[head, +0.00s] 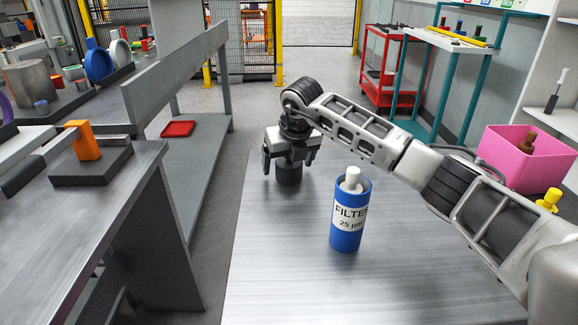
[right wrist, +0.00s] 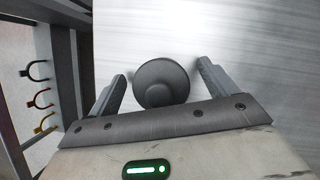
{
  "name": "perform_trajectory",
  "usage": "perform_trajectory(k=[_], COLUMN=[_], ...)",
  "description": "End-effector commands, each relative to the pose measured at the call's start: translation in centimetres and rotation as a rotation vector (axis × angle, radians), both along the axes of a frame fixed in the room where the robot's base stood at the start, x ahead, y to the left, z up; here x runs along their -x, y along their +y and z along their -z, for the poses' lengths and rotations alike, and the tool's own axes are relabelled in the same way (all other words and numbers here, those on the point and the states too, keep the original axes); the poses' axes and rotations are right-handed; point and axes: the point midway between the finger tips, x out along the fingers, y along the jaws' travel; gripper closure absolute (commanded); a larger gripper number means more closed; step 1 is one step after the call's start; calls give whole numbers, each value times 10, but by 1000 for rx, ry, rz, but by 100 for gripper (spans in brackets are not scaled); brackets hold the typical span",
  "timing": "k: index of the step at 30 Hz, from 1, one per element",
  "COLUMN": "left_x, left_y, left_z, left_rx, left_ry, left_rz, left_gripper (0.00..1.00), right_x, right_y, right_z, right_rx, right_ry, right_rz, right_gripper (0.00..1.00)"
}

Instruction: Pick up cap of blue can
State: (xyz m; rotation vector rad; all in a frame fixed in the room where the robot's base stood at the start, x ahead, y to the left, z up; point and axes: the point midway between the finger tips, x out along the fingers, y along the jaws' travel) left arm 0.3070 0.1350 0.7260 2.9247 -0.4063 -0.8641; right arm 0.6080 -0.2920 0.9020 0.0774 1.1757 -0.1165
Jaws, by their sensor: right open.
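The blue can (head: 345,241) stands upright on the metal table, with a "FILTER 25 µm" label and a white piece showing in its open top. A dark grey round cap (head: 289,176) sits on the table to the left of the can and farther back. My right gripper (head: 287,163) is above the cap, pointing down. In the right wrist view the cap (right wrist: 161,84) shows between the two fingers of my open right gripper (right wrist: 162,70), with a gap on each side. My left gripper is not in view.
The grey table (head: 270,270) is clear around the can. A pink bin (head: 520,155) and a yellow knobbed part (head: 548,200) are at the right. A bench with an orange block (head: 84,140) is at the left, across a floor gap.

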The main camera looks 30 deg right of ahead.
Motion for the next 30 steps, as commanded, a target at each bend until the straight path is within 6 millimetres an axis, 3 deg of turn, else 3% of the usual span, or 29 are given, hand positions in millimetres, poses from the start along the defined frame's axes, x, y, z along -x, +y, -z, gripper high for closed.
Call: perform_trajectory(k=[2, 6, 7, 20, 26, 30], left_x=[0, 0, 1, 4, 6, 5], left_y=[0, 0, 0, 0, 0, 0], left_z=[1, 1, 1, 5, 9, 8], left_rx=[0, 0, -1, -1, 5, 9], left_ry=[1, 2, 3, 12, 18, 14], left_rz=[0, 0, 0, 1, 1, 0], left_gripper=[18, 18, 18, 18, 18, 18], right_x=[0, 0, 0, 0, 1, 28], right_y=[0, 0, 0, 0, 0, 6], right_z=[0, 0, 0, -8, -37, -67], right_rx=[0, 0, 0, -1, 0, 1], right_ry=[0, 0, 0, -1, -6, -7], right_rz=[0, 0, 0, 0, 0, -3], right_gripper=[18, 57, 60, 60, 60, 60])
